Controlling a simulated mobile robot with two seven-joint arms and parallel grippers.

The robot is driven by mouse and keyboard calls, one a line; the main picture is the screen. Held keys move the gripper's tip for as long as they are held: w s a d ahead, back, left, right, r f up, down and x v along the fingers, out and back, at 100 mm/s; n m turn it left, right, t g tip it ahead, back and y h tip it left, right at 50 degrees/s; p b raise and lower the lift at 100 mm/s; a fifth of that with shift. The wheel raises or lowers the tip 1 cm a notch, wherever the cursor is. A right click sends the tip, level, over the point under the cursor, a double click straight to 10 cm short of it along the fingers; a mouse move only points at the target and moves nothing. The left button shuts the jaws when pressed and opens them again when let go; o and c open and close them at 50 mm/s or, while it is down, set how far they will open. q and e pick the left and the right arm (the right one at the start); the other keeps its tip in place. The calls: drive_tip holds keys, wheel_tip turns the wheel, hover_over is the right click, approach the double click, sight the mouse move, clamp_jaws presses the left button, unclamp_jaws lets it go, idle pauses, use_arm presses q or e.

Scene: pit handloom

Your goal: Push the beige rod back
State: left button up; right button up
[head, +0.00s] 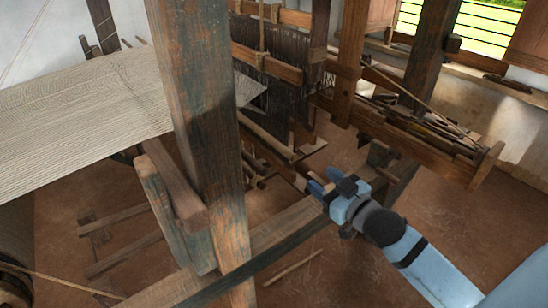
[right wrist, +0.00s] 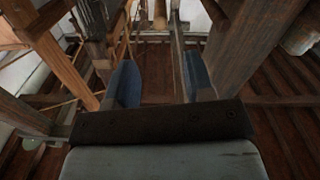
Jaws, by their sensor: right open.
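A slim beige rod (head: 268,136) slants down to the right beneath the dark hanging threads of the loom in the head view. My right gripper (head: 322,181) is in front of the rod's lower right end, over the loom's lower frame. Its blue fingers are apart and nothing shows held between them. In the right wrist view the open fingers (right wrist: 161,78) flank a narrow pale bar (right wrist: 177,68); I cannot tell if it is the same rod. Contact between gripper and rod cannot be made out. My left gripper is not in view.
A thick wooden post (head: 205,120) stands in the foreground and hides part of the loom. Striped cloth (head: 85,115) stretches at left. A wooden trough (head: 425,145) lies at right. A thin pale stick (head: 293,267) lies on the brown floor (head: 445,215), which is open at right.

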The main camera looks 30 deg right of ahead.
sight(286, 149)
drive_tip(key=w, duration=0.9)
drive_tip(key=w+a+p, duration=0.1)
drive_tip(key=w, duration=0.4)
drive_tip(key=shift+a+r, duration=0.1)
clamp_jaws()
